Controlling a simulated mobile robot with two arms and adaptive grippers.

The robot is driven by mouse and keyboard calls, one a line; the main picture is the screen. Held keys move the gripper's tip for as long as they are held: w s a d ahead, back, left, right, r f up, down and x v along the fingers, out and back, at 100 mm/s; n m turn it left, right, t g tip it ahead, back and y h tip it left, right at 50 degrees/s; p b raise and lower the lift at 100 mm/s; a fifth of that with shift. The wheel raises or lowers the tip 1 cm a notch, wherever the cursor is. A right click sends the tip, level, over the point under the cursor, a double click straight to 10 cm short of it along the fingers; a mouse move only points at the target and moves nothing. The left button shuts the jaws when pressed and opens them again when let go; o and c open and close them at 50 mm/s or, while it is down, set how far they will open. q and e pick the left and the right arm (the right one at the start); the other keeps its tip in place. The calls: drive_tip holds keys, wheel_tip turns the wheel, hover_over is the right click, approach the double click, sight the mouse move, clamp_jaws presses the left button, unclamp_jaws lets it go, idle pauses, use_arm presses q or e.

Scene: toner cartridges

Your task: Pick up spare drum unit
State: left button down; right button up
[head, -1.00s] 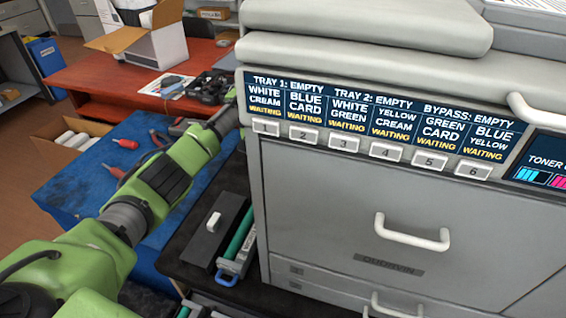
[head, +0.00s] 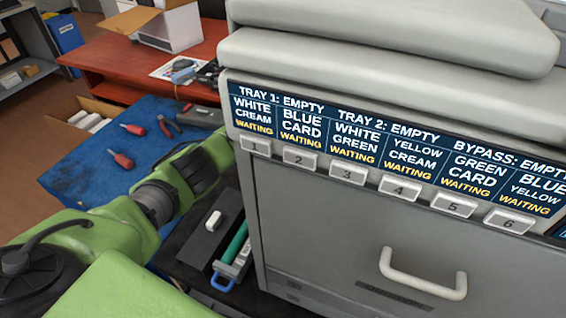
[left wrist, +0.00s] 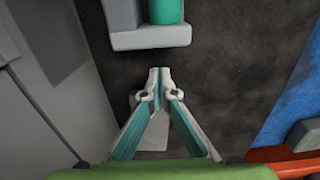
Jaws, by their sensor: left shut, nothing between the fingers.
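A drum unit (head: 236,246) with a green roller, grey frame and blue end loop lies on the dark surface beside the printer in the head view. In the left wrist view, a green roller (left wrist: 166,11) with a grey end piece shows at the top edge; I cannot tell whether it is the same unit. My left gripper (left wrist: 159,73) has its fingertips together with nothing between them, just short of that end piece and apart from it in the picture. In the head view its fingers are hidden. My right gripper is not in view.
The big grey printer (head: 330,220) stands right of the units. A dark box with a white handle (head: 213,220) lies left of the drum unit. A blue mat (head: 85,160) holds red-handled tools. A red desk (head: 110,80) is behind.

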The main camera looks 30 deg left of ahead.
use_arm(q)
drive_tip(key=shift+s+r, duration=0.3)
drive_tip(key=shift+s, duration=0.1)
drive_tip(key=shift+s+p, duration=0.65)
drive_tip(key=shift+s, duration=0.8)
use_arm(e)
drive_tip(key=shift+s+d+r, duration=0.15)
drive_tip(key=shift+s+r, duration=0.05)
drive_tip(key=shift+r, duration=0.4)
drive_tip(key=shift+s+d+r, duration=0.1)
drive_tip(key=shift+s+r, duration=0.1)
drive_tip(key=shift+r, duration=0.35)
